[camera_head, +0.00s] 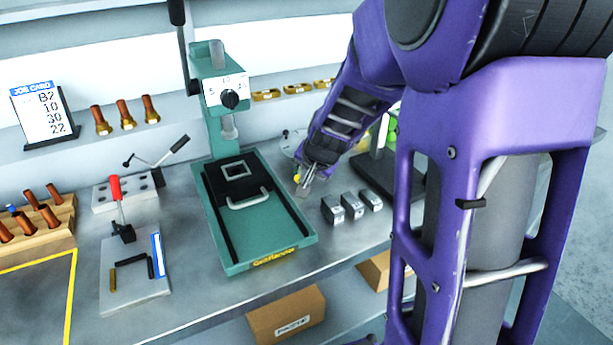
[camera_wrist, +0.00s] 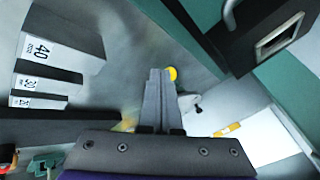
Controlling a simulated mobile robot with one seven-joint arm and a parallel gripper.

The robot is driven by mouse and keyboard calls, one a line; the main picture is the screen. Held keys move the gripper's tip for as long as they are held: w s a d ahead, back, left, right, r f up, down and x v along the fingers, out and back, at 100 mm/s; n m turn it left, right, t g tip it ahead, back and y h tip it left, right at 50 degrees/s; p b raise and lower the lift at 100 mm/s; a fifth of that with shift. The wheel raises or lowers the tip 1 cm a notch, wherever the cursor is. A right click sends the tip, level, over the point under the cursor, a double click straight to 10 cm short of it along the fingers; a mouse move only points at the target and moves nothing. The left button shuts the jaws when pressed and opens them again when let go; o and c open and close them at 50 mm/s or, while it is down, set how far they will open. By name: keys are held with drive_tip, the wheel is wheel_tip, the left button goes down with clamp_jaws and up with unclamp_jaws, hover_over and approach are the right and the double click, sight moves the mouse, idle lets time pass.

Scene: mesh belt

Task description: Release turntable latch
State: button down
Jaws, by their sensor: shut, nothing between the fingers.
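My gripper (camera_head: 306,187) is low over the metal bench, right of the green press. Its fingers are together and empty; they also show in the wrist view (camera_wrist: 159,75). A small round yellow knob (camera_head: 297,178) is right beside the fingertips, and it shows just right of them in the wrist view (camera_wrist: 173,73). I cannot tell whether the fingers touch it. It may be the turntable latch. A pale, rounded plate (camera_head: 290,143) behind the gripper may be the turntable; my arm hides much of it.
The green press (camera_head: 265,245) with a black slide and handle stands left of my gripper. Numbered grey blocks (camera_head: 352,206) stand close in front to the right. A black base (camera_head: 370,172) is partly behind my arm.

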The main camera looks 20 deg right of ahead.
drive_tip(key=shift+w+a+p, duration=0.25)
drive_tip(key=shift+a+p, duration=0.15)
drive_tip(key=shift+a, duration=0.35)
drive_tip(key=shift+w+a+p, duration=0.2)
drive_tip(key=shift+a+p, duration=0.15)
drive_tip(key=shift+a, duration=0.4)
drive_tip(key=shift+d, duration=0.1)
